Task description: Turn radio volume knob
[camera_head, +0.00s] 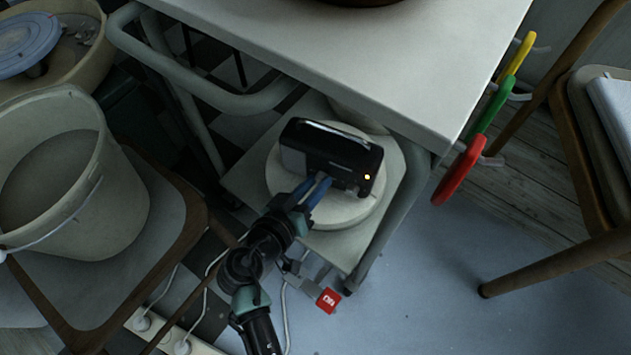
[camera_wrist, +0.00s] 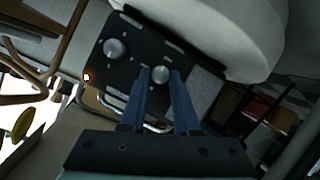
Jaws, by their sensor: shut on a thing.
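The black radio (camera_head: 330,150) stands on a round white disc (camera_head: 345,218) on the lower shelf of a trolley. A small orange light glows at its right end. In the wrist view the dark radio face (camera_wrist: 128,66) has two round silver knobs. One knob (camera_wrist: 160,74) sits between the tips of my blue fingers, and the other knob (camera_wrist: 115,48) is free, to the upper left. My gripper (camera_head: 319,182) reaches the radio's front from below and is shut on the nearer knob; it also shows in the wrist view (camera_wrist: 160,78). Which knob is the volume one cannot be read.
The trolley's white top (camera_head: 390,60) overhangs behind the radio, with a grey tube leg at the right. Coloured rings (camera_head: 480,125) hang on its right side. A pale bucket (camera_head: 75,175) stands on a chair at left. A wooden chair stands at right.

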